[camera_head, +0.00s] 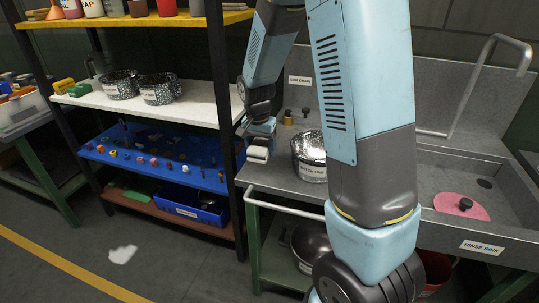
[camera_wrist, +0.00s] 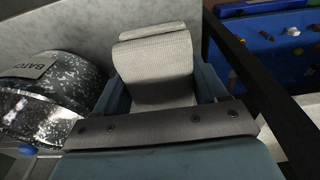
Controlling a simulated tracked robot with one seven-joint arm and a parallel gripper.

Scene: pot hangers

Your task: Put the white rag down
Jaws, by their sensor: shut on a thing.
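My gripper (camera_head: 260,140) is shut on the white rag (camera_head: 257,155), to the left of the speckled pot on the grey counter (camera_head: 280,181). In the wrist view the rag (camera_wrist: 158,75) is a folded, ribbed off-white cloth between the two blue fingers of my gripper (camera_wrist: 160,90). Its far end is rolled or folded over. The rag is near the counter's left end, close to the shelf post. I cannot tell whether it touches the counter.
The speckled pot (camera_head: 309,158) is close by on the right in the head view; it also shows in the wrist view (camera_wrist: 62,95). The shelf rack's dark post (camera_head: 222,120) stands on the left. A rinse sink (camera_head: 440,185) holds a pink disc. A white patch (camera_head: 122,254) lies on the floor.

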